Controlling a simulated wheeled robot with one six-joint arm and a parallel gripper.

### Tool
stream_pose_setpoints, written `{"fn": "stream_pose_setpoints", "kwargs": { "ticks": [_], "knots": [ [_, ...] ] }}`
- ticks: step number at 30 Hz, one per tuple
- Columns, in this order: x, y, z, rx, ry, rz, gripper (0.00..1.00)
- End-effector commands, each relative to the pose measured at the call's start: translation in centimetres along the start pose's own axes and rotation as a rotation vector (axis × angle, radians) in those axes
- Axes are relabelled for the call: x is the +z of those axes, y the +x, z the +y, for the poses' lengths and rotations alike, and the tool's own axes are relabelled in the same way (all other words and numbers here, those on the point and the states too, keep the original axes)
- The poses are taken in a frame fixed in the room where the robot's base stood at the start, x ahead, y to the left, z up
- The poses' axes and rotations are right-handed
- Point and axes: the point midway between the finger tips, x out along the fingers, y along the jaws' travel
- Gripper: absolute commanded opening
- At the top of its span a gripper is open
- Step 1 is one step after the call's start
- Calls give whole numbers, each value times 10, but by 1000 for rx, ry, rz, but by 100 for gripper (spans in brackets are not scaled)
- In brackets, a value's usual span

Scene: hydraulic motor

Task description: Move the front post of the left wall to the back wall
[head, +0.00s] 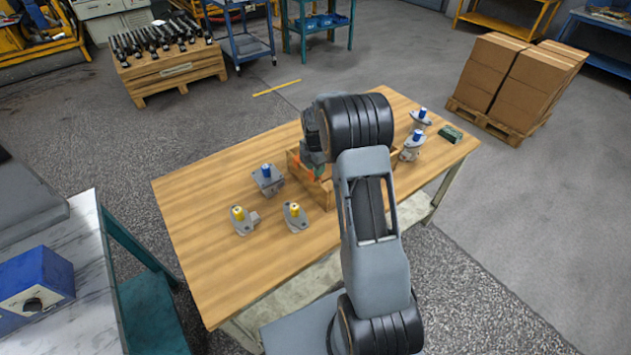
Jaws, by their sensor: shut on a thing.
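A low open wooden box (326,196) stands on the wooden table, partly hidden behind my arm. Its left and front walls show in part. My gripper (314,172) points down at the box's left side, among small orange parts (304,175) at its wall. It is shut on a small part there, seemingly a post of the left wall. The fingertips and most of the held part are hidden or too small to make out. The back wall is mostly hidden by my arm.
Left of the box stand a blue-topped motor (267,179) and two yellow-topped motors (243,219) (295,216). Two more blue-topped motors (412,144) (421,118) and a dark green block (450,133) are at the right. The table's left part (195,200) is clear.

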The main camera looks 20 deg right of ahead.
Motion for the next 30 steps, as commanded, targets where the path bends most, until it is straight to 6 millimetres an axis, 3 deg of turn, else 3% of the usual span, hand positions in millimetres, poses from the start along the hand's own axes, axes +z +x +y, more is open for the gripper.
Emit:
{"fn": "stream_pose_setpoints", "kwargs": {
  "ticks": [30],
  "knots": [
    [0,-67,0,2,0,-1,0]
  ]
}}
